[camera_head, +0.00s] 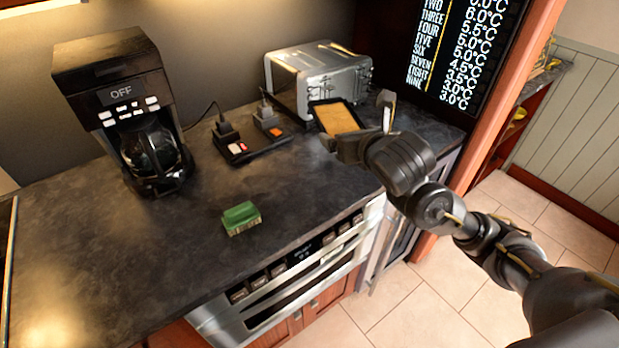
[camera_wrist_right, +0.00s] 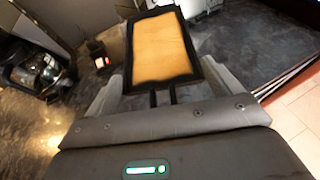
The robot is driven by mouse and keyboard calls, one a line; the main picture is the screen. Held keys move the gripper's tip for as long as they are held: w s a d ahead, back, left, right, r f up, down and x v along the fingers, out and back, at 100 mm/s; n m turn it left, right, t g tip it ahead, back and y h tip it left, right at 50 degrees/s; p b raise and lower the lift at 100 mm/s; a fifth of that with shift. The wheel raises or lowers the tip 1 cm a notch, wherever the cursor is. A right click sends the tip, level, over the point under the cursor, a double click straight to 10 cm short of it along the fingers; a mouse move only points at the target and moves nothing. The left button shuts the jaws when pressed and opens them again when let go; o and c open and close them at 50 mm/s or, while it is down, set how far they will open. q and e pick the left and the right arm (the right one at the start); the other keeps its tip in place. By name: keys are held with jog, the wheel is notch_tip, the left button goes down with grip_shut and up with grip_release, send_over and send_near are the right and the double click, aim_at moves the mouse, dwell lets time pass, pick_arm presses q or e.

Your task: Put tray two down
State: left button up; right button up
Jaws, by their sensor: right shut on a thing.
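A small tray (camera_head: 336,118) with a black rim and an orange-tan face is held above the counter by my right gripper (camera_head: 364,134). The tray is tilted, with its face toward the head camera. In the right wrist view the tray (camera_wrist_right: 160,48) extends out beyond the fingers, and two dark prongs run from its near edge into the right gripper (camera_wrist_right: 160,100). The right gripper is shut on it. My left gripper is in neither view. I cannot tell whether this is tray two, as no label shows on it.
A silver toaster (camera_head: 310,75) stands behind the tray. A dark power strip with plugs (camera_head: 250,143) lies left of it. A coffee maker (camera_head: 120,105) stands at the left, and a green sponge-like block (camera_head: 241,218) lies near the front. The counter (camera_head: 150,245) has bare room around the block.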

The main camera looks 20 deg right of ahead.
jog(key=s+p, duration=0.1)
jog(key=y+p, duration=0.1)
jog(key=s+a+n+p, duration=0.1)
jog(key=shift+s+f, duration=0.3)
jog(key=shift+f, duration=0.1)
jog(key=shift+s+a+f+n+y+p, duration=0.15)
jog(key=shift+s+f+n+y+p, duration=0.2)
jog(key=shift+s+y, duration=0.1)
jog(key=s+a+f+n+g+y+p, duration=0.1)
jog(key=s+a+f+n+y+p, duration=0.1)
jog(key=s, duration=0.5)
jog(key=shift+a+f+y+p, duration=0.35)
jog(key=shift+a+f+p, duration=0.2)
jog(key=shift+p, duration=0.75)
jog(key=shift+a+n, duration=0.1)
jog(key=shift+n, duration=0.15)
